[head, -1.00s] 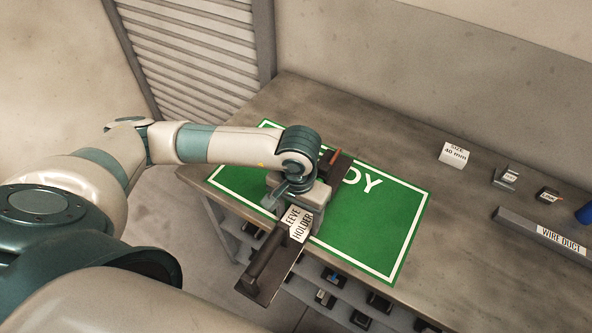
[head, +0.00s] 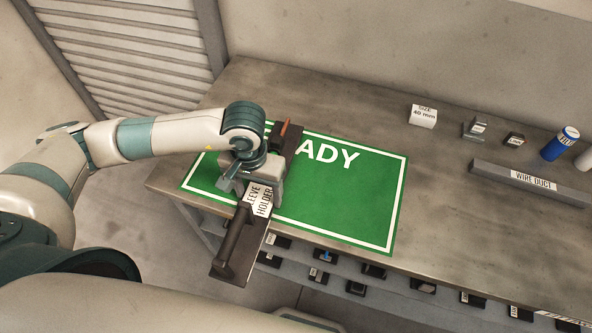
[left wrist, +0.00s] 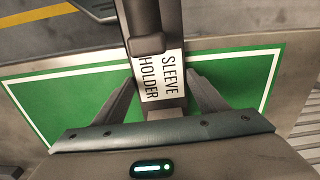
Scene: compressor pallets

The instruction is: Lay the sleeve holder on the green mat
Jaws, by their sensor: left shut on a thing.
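The sleeve holder (head: 230,247) is a long dark bar with a raised grip and a white label. My left gripper (head: 250,190) is shut on it near the label. The holder lies across the left part of the green mat (head: 340,205), its near end sticking out past the bench's front edge. Whether it touches the mat is unclear. In the left wrist view the holder (left wrist: 140,18) runs between the fingers (left wrist: 163,90), label facing the camera, with the mat (left wrist: 235,80) behind it. My right gripper is not in view.
The mat lies on a grey bench (head: 440,220). A size block (head: 422,116), small labelled pieces (head: 475,128), a blue cylinder (head: 560,143) and a wire duct (head: 530,183) stand to the right. Small dark items (head: 374,271) sit on a shelf below.

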